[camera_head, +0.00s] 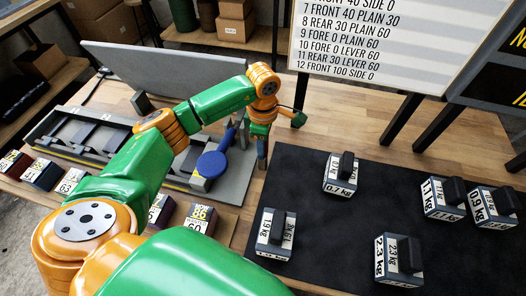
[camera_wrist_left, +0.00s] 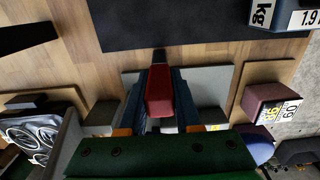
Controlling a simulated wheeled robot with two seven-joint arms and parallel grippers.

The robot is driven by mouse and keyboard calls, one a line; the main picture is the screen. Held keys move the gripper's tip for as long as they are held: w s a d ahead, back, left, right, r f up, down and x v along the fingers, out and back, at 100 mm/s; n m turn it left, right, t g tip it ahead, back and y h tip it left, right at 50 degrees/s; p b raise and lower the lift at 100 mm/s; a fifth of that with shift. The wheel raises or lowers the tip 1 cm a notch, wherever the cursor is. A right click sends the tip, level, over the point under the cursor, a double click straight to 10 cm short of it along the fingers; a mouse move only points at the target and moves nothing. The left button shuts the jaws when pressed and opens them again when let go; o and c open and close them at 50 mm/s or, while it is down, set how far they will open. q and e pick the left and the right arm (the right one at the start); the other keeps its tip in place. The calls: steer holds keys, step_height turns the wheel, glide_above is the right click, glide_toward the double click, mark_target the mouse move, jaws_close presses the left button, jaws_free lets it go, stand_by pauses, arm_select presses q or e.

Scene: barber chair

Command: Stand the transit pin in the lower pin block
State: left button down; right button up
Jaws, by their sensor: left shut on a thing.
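My left gripper (camera_head: 262,150) points down at the right end of the grey fixture (camera_head: 236,186). In the left wrist view the left gripper (camera_wrist_left: 160,78) is shut on a red bar-like piece (camera_wrist_left: 159,98), which I take to be the transit pin. The piece has a dark far end. The pin's lower end is hidden, and I cannot tell whether it touches anything. A grey plate (camera_wrist_left: 213,82) lies behind the fingers. I cannot tell which part is the lower pin block. My right gripper is not in view.
Several labelled weights, one marked 0.7 kg (camera_head: 340,175), stand on a black mat (camera_head: 330,225). Numbered blocks (camera_head: 200,218) line the fixture's front. A sign board (camera_head: 385,40) stands behind.

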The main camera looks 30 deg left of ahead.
arm_select(q)
steer(key=shift+r, duration=0.15)
step_height(320, 180, up, 7)
steer(key=shift+w+f+b, duration=0.1)
steer(key=shift+b, duration=1.1)
step_height(320, 180, up, 3)
steer(key=shift+d+r, duration=0.1)
steer(key=s+d+m, duration=0.2)
steer(key=s+m, duration=0.3)
steer(key=m, duration=0.5)
steer(key=s+d+f+m, duration=0.1)
steer(key=s+m, duration=0.4)
steer(key=m, duration=0.5)
steer(key=shift+s+d+f+m, duration=0.15)
steer(key=shift+s+d+m, duration=0.2)
steer(key=shift+d, duration=0.3)
steer(key=shift+d, duration=0.1)
